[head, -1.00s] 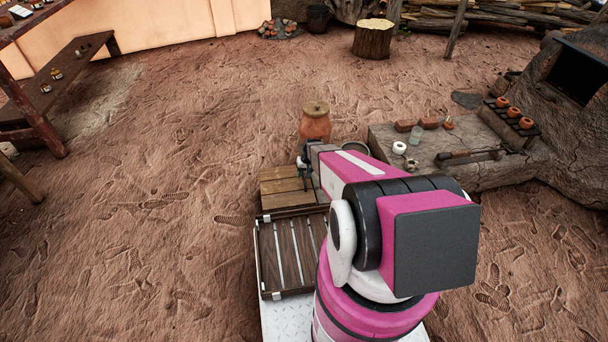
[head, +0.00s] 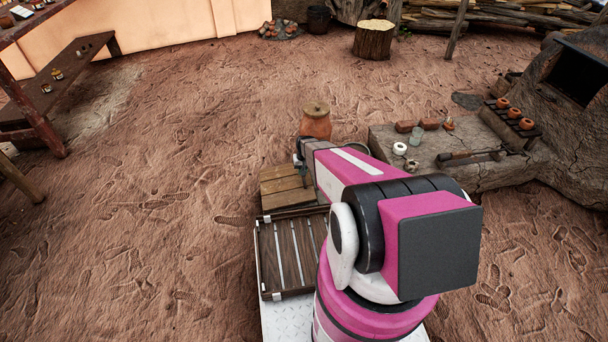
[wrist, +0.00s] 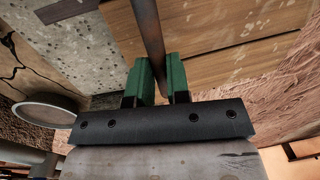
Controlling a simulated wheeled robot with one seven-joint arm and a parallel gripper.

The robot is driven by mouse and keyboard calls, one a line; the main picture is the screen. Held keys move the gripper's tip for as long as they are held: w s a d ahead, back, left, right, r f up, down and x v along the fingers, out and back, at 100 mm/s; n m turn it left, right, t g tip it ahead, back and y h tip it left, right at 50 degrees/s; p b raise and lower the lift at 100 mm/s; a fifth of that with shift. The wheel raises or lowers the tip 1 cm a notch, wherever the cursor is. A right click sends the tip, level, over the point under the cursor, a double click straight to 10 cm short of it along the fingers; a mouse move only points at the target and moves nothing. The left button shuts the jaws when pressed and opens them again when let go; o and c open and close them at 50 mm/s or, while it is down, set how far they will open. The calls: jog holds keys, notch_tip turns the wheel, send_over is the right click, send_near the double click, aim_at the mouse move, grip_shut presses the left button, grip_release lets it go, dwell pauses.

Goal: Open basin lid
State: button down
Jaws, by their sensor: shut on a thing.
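The basin lid (head: 287,187) looks to be the light-brown planked wooden panel left of my arm in the head view; its right part is hidden by the arm. The wood panel (wrist: 215,35) also fills the upper right of the wrist view. My gripper (wrist: 159,82) has green-padded fingers shut on a thin dark bar (wrist: 147,30), apparently the lid's handle, in front of the wood. In the head view my gripper (head: 300,155) is at the lid's far edge, and its grip is hard to see. The basin's inside is not visible.
A clay jar (head: 316,122) with a lid stands just beyond my gripper. A stone slab (head: 440,150) with small pots and bricks is to the right, beside the kiln (head: 575,100). A round-rimmed dish (wrist: 45,112) shows at the wrist view's left. The dirt floor at left is open.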

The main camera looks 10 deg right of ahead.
jog(key=a+r+h, duration=0.9)
jog(key=a+r, duration=0.4)
jog(key=a+h, duration=0.1)
jog(key=a, duration=1.7)
jog(key=shift+a+f, duration=0.25)
jog(key=shift+f, duration=0.1)
jog(key=c, duration=1.1)
grip_release()
jog(key=shift+r, duration=0.1)
